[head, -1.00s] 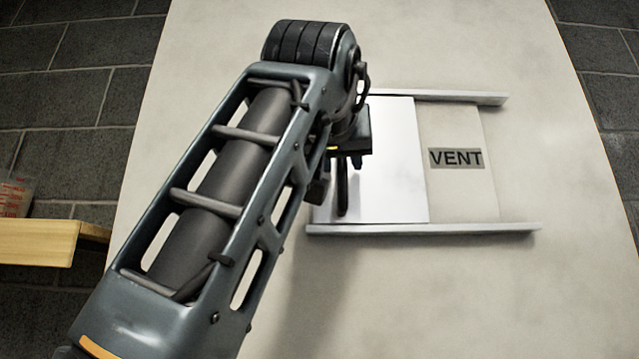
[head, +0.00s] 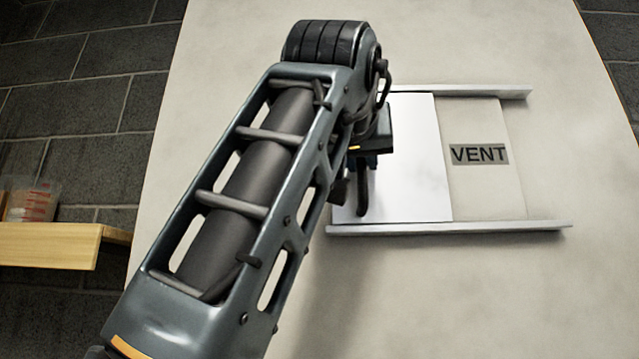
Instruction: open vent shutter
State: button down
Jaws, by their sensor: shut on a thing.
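The vent shutter (head: 418,165) is a white flat panel between an upper rail (head: 465,92) and a lower rail (head: 450,229) on a pale upright board. It covers the left part of the track. The right part is uncovered and shows a grey VENT label (head: 480,154). My gripper (head: 364,172) is at the panel's left side, shut on the dark upright shutter handle (head: 362,198). My arm hides the panel's left edge and most of the grip, so the finger contact is not clear.
A wooden shelf (head: 50,245) with a translucent container (head: 33,200) with red marks stands at the far left, before a dark block wall. The board right of and below the rails is clear.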

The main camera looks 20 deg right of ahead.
jog(key=s+d, duration=0.1)
jog(key=d, duration=0.3)
jog(key=s+d+b, duration=0.1)
jog(key=s+d, duration=0.1)
jog(key=d, duration=0.2)
jog(key=s+d, duration=0.2)
jog(key=d, duration=0.2)
jog(key=shift+d, duration=0.25)
jog(key=c, duration=1.2)
grip_release()
jog(key=shift+o, duration=0.2)
jog(key=shift+s+a, duration=0.1)
jog(key=shift+s, duration=0.05)
jog(key=b+v, duration=0.2)
jog(key=v, duration=0.5)
jog(key=shift+s+a+b, duration=0.15)
jog(key=shift+s+b, duration=0.1)
jog(key=shift+b, duration=0.05)
